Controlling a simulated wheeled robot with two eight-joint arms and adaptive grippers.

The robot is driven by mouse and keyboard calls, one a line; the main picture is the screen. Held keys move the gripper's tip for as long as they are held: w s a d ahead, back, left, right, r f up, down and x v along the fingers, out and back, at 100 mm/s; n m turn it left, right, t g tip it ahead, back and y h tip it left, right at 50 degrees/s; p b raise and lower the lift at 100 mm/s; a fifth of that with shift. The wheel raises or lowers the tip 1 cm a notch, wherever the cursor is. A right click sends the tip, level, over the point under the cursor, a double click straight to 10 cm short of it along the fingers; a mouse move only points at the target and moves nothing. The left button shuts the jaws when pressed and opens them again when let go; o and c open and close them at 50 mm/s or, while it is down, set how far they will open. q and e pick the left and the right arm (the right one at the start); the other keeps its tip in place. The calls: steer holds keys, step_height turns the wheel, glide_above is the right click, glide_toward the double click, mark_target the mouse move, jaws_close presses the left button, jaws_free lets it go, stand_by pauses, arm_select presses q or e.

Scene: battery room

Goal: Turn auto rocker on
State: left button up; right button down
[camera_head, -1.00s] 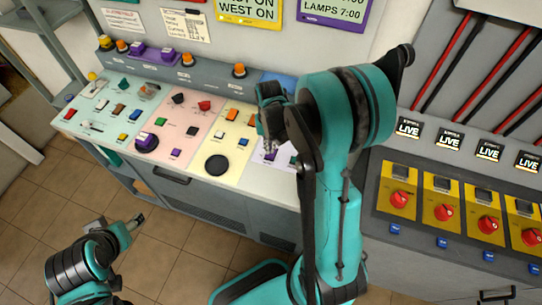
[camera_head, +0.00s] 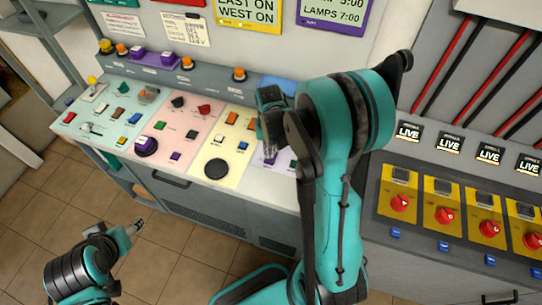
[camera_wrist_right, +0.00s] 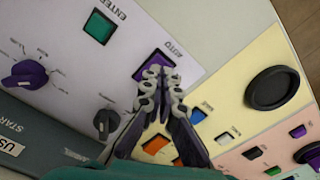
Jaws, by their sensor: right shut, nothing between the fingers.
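The auto rocker (camera_wrist_right: 157,66) is a purple square labelled AUTO on the pale panel section in the right wrist view. My right gripper (camera_wrist_right: 161,74) is shut and empty, with its fingertips over the rocker and hiding part of it. Whether they touch it I cannot tell. In the head view my right gripper (camera_head: 271,153) points down at the white section of the console, and the rocker there is mostly hidden by the gripper. My left gripper (camera_head: 138,226) is low at the left, away from the console, and its jaws are too small to judge.
In the wrist view a green ENTER button (camera_wrist_right: 99,27), a purple knob (camera_wrist_right: 28,74) and a grey knob (camera_wrist_right: 106,122) share the pale section. A black round button (camera_wrist_right: 272,88) and orange rocker (camera_wrist_right: 155,144) are on the yellow section. Yellow switch boxes (camera_head: 399,200) stand at the right.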

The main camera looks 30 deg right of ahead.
mark_target(268, 160)
steer(key=shift+f+b, duration=1)
steer(key=shift+f, duration=0.1)
stand_by(0.8)
steer(key=shift+r, duration=0.15)
steer(key=shift+r+p, duration=2.55)
steer(key=shift+r, duration=0.9)
steer(key=shift+s+a+r+b, duration=0.25)
steer(key=shift+a+b, duration=0.1)
steer(key=shift+b, duration=0.15)
steer(key=s+a+r+n+t+b, duration=0.2)
steer(key=s+a+n+t+b, duration=0.2)
steer(key=s+a+t+b, duration=0.3)
steer(key=s+a+b, duration=0.2)
steer(key=s+a, duration=0.1)
steer(key=shift+s+r, duration=0.3)
steer(key=shift+r, duration=0.1)
